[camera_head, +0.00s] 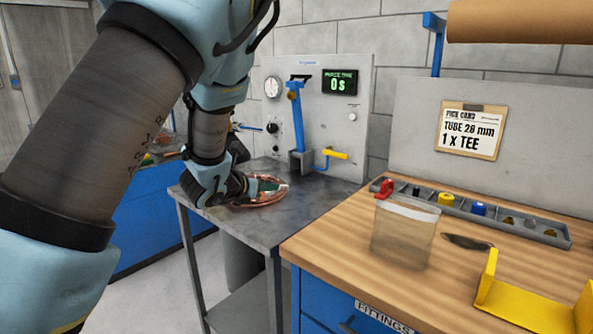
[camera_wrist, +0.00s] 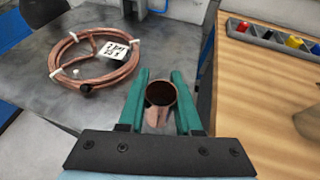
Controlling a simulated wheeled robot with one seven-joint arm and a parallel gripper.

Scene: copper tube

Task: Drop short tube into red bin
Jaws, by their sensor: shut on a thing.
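My gripper (camera_wrist: 160,88) has green fingers shut on a short copper tube (camera_wrist: 160,94), which points its open round end up at the wrist camera. The tube appears held above or beside the grey metal table (camera_wrist: 40,110); the gap below it cannot be judged. In the head view my gripper (camera_head: 268,187) is low over the same table (camera_head: 312,204), next to a copper coil, and the tube cannot be made out there. No red bin can be identified in either view.
A copper tube coil (camera_wrist: 72,71) with a white tag lies on the metal table. A test panel (camera_head: 335,110) stands behind. At right, a wooden bench (camera_head: 345,245) carries a clear container (camera_head: 403,232), a grey parts tray (camera_head: 515,222) and a yellow bracket (camera_head: 520,305).

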